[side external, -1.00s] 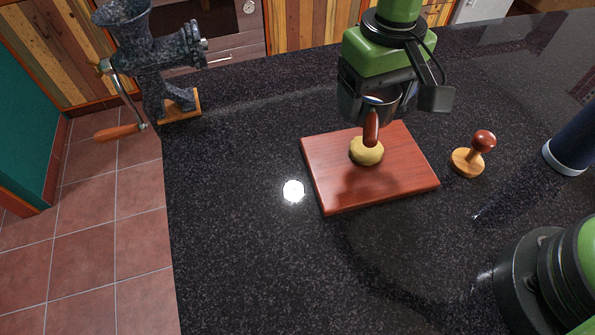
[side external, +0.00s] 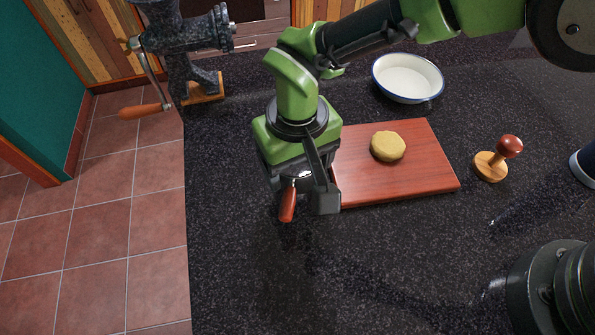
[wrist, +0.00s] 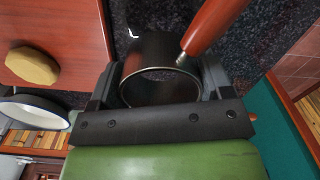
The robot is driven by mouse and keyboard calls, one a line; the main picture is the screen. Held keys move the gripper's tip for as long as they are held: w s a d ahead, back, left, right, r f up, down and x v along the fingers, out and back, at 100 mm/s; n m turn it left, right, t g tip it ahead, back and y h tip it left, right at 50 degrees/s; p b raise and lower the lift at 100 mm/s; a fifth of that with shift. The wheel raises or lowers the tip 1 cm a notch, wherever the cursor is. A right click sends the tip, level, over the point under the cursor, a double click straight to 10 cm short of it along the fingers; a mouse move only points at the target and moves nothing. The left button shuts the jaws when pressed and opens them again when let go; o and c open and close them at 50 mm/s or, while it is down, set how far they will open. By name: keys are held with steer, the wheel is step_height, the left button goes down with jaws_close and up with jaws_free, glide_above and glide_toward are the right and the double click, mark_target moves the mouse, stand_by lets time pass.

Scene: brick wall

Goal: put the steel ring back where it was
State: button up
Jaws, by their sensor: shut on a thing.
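The steel ring (wrist: 158,48), dark-walled with a red-brown wooden handle, is between my gripper's jaws. In the wrist view my gripper (wrist: 160,78) has a finger on each side of it and is shut on it. In the side view my gripper (side external: 298,188) is at the left edge of the red wooden board (side external: 420,185), over the dark counter. The ring's handle (side external: 288,203) points toward the front there, and the ring is mostly hidden. I cannot tell whether it touches the counter. A round yellow patty (side external: 388,146) lies on the board, apart from the ring.
A white dish with a blue rim (side external: 407,82) stands behind the board. A stone-grey grinder (side external: 185,45) is at the back left. The counter's front left is clear.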

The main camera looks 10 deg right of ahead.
mark_target(297, 177)
steer(key=shift+f, duration=1.6)
steer(key=shift+f, duration=0.15)
steer(key=o, duration=0.7)
step_height(297, 177, up, 12)
steer(key=shift+r, duration=0.25)
